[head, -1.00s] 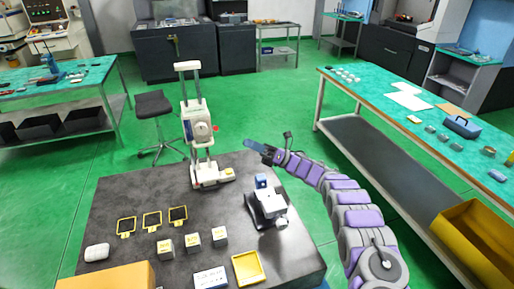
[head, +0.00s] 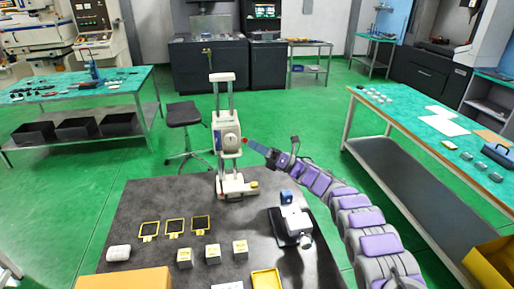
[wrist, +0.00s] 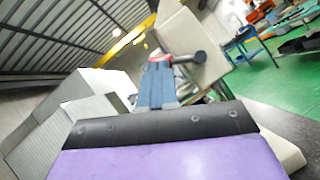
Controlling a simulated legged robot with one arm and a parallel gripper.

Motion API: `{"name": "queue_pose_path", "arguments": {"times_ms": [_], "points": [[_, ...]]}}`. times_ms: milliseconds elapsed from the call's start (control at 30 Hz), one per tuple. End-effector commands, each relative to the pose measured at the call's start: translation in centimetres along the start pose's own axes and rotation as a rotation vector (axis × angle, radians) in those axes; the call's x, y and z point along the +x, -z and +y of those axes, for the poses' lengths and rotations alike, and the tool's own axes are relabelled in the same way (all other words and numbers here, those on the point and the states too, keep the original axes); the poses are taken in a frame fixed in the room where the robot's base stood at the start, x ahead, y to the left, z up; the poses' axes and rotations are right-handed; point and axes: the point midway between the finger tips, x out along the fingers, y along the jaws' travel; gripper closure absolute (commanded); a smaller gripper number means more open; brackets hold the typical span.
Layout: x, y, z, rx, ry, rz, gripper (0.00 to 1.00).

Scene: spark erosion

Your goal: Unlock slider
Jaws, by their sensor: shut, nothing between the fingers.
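The white upright device (head: 227,138) stands on the dark table, with two posts, a slider block with a round dial (head: 230,139) and a flat base. A small red spot (head: 245,141) shows at the block's right side. My gripper (head: 250,145) is shut, its blue fingertips close to that spot from the right. In the wrist view, the shut blue fingers (wrist: 157,84) point at a dark cylinder (wrist: 188,58) and a red part (wrist: 161,58) in front of a pale panel (wrist: 182,32). I cannot tell whether the fingers touch them.
The dark table (head: 150,205) also holds black-and-yellow frames (head: 175,226), small labelled cubes (head: 212,253), a white-and-black instrument (head: 291,224), a yellow tray (head: 266,280) and a cardboard box (head: 125,279). Green-topped benches stand left (head: 75,85) and right (head: 400,115).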

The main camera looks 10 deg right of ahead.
Motion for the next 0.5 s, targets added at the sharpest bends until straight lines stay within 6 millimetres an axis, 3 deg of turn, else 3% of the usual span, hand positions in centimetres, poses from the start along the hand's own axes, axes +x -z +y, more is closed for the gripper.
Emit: {"name": "queue_pose_path", "arguments": {"times_ms": [500], "points": [[0.16,-0.24,0.14,0.077,0.052,0.001,1.00]]}}
